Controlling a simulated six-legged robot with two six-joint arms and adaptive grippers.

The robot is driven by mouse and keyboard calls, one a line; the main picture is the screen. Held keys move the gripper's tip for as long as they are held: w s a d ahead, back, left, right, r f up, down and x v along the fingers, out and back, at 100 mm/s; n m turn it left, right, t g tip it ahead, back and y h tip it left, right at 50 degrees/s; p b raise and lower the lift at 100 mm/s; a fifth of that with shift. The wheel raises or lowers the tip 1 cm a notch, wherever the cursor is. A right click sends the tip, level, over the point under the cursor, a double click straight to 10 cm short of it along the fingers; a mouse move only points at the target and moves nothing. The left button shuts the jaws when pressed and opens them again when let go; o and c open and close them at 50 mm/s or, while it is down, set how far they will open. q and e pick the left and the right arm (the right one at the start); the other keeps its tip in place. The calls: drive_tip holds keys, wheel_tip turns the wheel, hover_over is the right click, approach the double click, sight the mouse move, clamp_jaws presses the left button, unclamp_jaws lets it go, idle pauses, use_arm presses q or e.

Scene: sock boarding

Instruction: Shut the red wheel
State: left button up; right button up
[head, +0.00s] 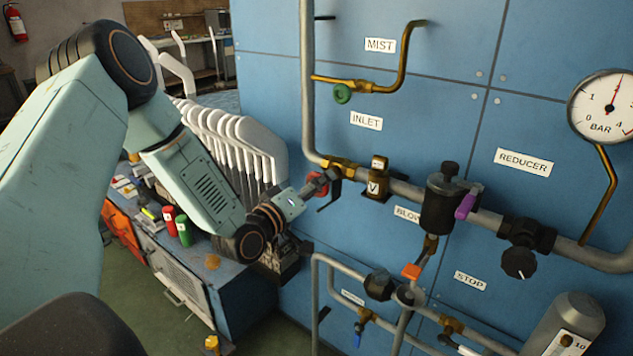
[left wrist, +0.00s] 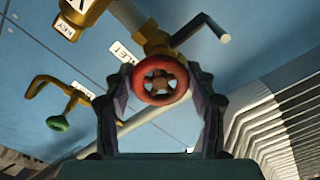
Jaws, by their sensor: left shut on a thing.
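The red wheel (head: 318,184) sits on a brass valve at the left end of the horizontal grey pipe, under the INLET label (head: 366,121). In the left wrist view the red wheel (left wrist: 160,79) faces the camera, with a brass body behind it. My left gripper (head: 315,188) reaches it from the left in the head view. Its two fingers (left wrist: 160,85) stand on either side of the rim and are shut on the wheel. The fingers hide part of the wheel in the head view. My right gripper is not in view.
A green wheel (head: 342,94) is on the pipe above. White curved sock boards (head: 250,135) stand close behind my left arm.

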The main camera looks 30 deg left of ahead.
use_arm(q)
drive_tip(key=m+p, duration=0.2)
drive_tip(key=m, duration=0.2)
drive_tip(key=shift+m, duration=0.4)
drive_tip(key=m+p, duration=0.2)
drive_tip(key=m, duration=0.2)
drive_tip(key=shift+f+m, duration=0.1)
drive_tip(key=shift+m, duration=0.2)
drive_tip(key=m+p, duration=0.2)
drive_tip(key=m, duration=0.2)
drive_tip(key=shift+a+p, duration=0.1)
drive_tip(key=shift+p, duration=0.3)
drive_tip(key=m+p, duration=0.2)
drive_tip(key=m, duration=0.2)
drive_tip(key=shift+s, duration=0.1)
drive_tip(key=m+p, duration=0.3)
drive_tip(key=m, duration=0.1)
drive_tip(key=shift+m, duration=0.3)
drive_tip(key=m+p, duration=0.2)
drive_tip(key=m, duration=0.1)
drive_tip(key=shift+a+m, duration=0.1)
drive_tip(key=shift+m, duration=0.2)
drive_tip(key=m+p, duration=0.2)
drive_tip(key=m, duration=0.2)
drive_tip(key=shift+r+p, duration=0.2)
drive_tip(key=shift+p, duration=0.2)
drive_tip(key=shift+m+p, duration=0.75)
drive_tip(key=shift+m, duration=0.95)
